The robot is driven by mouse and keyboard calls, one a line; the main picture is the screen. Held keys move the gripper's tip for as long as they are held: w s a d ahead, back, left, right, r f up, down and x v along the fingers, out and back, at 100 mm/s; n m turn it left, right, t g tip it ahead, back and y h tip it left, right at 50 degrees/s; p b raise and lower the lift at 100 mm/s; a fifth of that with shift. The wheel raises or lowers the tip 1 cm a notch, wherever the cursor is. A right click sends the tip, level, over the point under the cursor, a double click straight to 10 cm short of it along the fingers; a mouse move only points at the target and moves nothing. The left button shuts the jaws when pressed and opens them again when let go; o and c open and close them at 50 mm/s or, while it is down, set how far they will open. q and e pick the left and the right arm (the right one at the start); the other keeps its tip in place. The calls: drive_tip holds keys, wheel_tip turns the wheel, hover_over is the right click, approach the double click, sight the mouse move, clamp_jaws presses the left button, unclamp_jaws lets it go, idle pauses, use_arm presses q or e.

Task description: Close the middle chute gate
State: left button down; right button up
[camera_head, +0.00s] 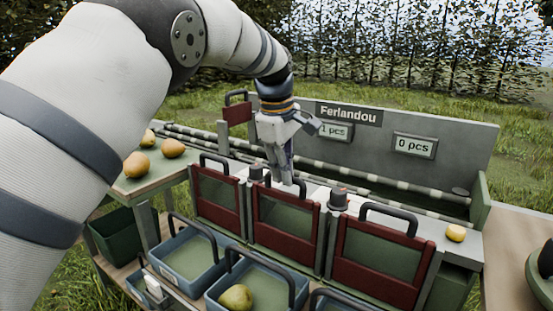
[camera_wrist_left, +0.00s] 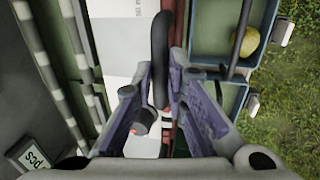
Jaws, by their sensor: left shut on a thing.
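The middle chute gate (camera_head: 283,230) is a dark red frame with a green panel, standing upright between two similar gates. Its top edge looks about level with theirs, so it appears to be down. My right gripper is not in view.
The left gate (camera_head: 217,199) and right gate (camera_head: 376,263) stand close on both sides. Blue crates (camera_head: 190,255) stand in front, one holding a pear (camera_head: 236,298). A red gate with a handle (camera_head: 237,112) stands higher behind.

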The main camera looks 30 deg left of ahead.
use_arm(q)
drive_tip(key=shift+f, duration=0.6)
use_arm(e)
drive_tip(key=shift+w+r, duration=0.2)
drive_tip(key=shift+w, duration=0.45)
use_arm(q)
drive_tip(key=c, duration=1.6)
unclamp_jaws()
drive_tip(key=v, duration=1.2)
drive_tip(key=shift+w, duration=0.1)
